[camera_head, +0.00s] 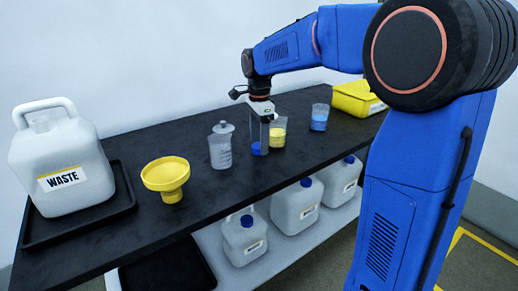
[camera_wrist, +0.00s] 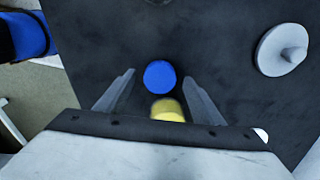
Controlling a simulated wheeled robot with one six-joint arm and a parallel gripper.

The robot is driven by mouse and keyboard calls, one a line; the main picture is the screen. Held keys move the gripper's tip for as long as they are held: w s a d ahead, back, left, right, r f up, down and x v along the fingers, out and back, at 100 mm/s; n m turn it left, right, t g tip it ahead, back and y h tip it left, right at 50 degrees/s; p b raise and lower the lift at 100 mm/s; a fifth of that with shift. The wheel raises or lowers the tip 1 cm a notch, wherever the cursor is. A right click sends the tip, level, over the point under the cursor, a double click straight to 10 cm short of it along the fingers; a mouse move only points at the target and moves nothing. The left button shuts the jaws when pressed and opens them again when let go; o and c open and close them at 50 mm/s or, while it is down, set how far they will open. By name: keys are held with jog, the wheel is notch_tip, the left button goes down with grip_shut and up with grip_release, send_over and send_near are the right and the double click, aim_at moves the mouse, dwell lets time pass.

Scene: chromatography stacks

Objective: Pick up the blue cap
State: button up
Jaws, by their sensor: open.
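The blue cap (camera_head: 257,149) lies on the black bench top, between a clear lidded bottle and a beaker of yellow liquid. In the wrist view the round blue cap (camera_wrist: 160,77) sits between the two fingers, towards their tips. My gripper (camera_head: 260,144) points down over the cap with its fingers on either side of it. In the wrist view my gripper (camera_wrist: 160,84) is open, with a gap on both sides of the cap. I cannot tell whether the fingertips are level with the cap.
The lidded bottle (camera_head: 220,147) stands close on the left, the yellow beaker (camera_head: 278,133) close on the right. A blue-liquid beaker (camera_head: 320,118) and yellow box (camera_head: 357,99) are farther right. A yellow funnel (camera_head: 167,178) and WASTE jug (camera_head: 62,160) stand left.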

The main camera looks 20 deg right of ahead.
aim_at(259, 146)
jog(key=shift+f, duration=0.6)
jog(key=c, duration=1.1)
notch_tip(259, 146, up, 10)
